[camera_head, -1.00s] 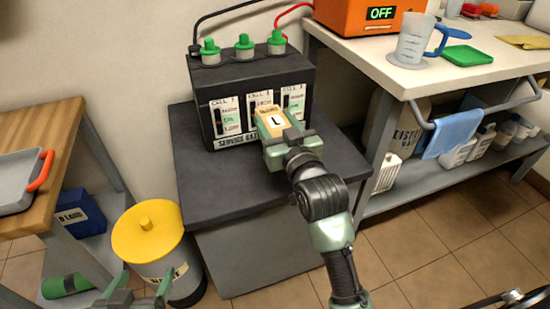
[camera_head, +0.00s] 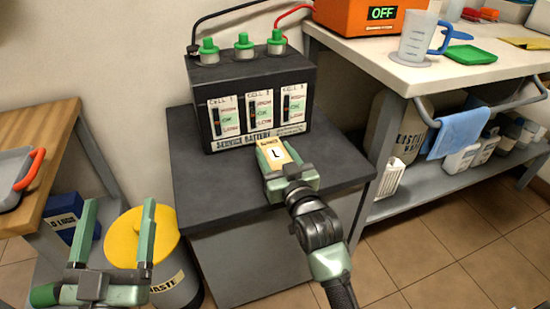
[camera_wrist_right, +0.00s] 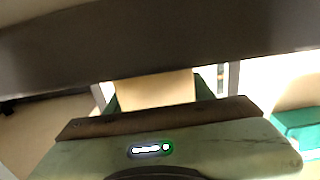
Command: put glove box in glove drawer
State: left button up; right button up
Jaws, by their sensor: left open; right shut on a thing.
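The glove box is a small tan carton (camera_head: 274,153) with a white label marked "L". My right gripper (camera_head: 284,158) is shut on it and holds it over the dark stand (camera_head: 200,188), in front of the battery. In the right wrist view the carton's tan face (camera_wrist_right: 153,88) shows beyond the gripper body, below a dark band. My left gripper (camera_head: 120,203) is open and empty at the lower left, in front of the yellow-lidded waste bin. I cannot make out any glove drawer in these views.
The service battery (camera_head: 257,100) with green caps stands on the stand. A wooden table (camera_head: 62,135) with a grey tray is at left, near the waste bin (camera_head: 150,240). The white bench (camera_head: 390,62) at right carries an orange device and a measuring jug (camera_head: 413,40).

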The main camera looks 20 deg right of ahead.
jog(key=shift+f, duration=0.15)
jog(key=shift+f, duration=0.1)
jog(key=o, duration=1.5)
